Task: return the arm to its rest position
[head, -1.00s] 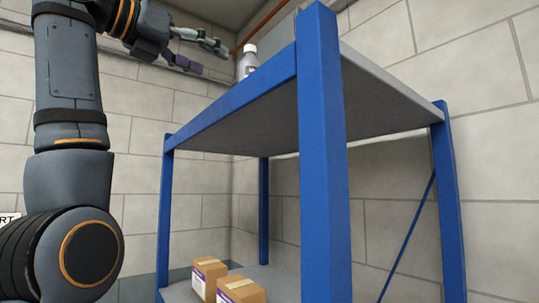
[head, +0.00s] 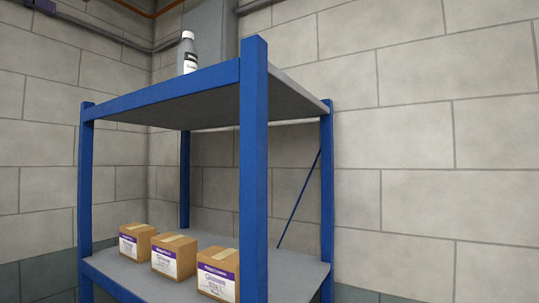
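Neither gripper shows clearly in the head view now. A small purple-grey piece (head: 45,6) at the top left edge may be the tip of my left gripper; too little shows to tell whether it is open or shut. My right gripper is out of view. No other part of my arms is in view.
A blue-framed shelf unit (head: 254,170) stands in the room's corner. A grey bottle with a white cap (head: 188,54) stands on its top shelf. Several brown glove boxes (head: 174,257) sit in a row on its lower shelf (head: 290,272). Block walls (head: 420,150) rise behind.

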